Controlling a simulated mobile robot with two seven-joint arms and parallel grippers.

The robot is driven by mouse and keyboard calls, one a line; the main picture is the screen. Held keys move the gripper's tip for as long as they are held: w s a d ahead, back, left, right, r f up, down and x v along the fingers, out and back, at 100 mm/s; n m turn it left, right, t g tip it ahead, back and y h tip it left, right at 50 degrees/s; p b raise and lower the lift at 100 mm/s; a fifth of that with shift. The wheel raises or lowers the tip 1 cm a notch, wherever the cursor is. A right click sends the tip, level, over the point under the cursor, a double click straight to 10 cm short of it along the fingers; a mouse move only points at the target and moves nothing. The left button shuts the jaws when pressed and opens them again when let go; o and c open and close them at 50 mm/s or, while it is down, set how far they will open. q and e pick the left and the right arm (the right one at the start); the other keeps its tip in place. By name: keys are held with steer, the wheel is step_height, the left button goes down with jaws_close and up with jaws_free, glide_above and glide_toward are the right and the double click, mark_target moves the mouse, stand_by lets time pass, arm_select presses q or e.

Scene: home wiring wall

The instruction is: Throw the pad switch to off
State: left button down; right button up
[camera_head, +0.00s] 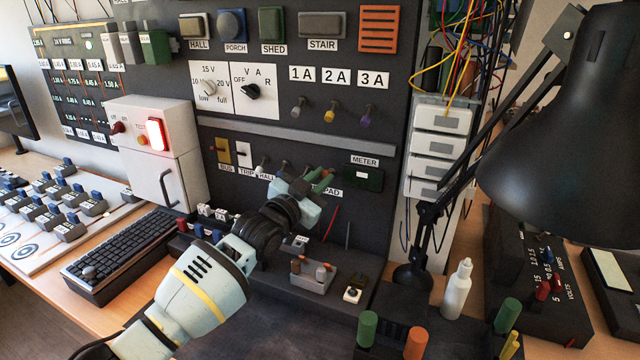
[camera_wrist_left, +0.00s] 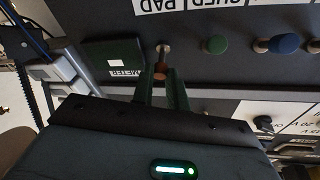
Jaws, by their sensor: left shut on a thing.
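The pad switch (camera_wrist_left: 162,49) is a small lever on the dark wall panel, with a metal base and an orange-brown tip. In the left wrist view, which shows the panel upside down, its tip sits between the two green fingers of my left gripper (camera_wrist_left: 163,88). The gripper is shut on it. In the head view my left gripper (camera_head: 321,181) reaches the panel just above the PAD label (camera_head: 332,193) and hides the lever. I cannot tell whether the lever is at on or off. My right gripper is out of view.
The dark green METER display (camera_head: 363,179) is close right of the gripper. Other levers stand to its left, including green (camera_wrist_left: 216,44) and blue (camera_wrist_left: 284,43) ones. A grey ledge (camera_head: 300,136) runs above. A black lamp (camera_head: 560,130) stands at right.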

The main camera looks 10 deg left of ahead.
arm_select(q)
step_height(320, 180, down, 2)
steer(key=m+t+h+b, duration=0.1)
steer(key=t+h+b, duration=0.1)
steer(key=b, duration=0.6)
steer(key=shift+f+t, duration=0.15)
steer(key=shift+t, duration=0.45)
steer(key=c, duration=1.4)
jaws_free()
steer(key=shift+v, duration=3.9)
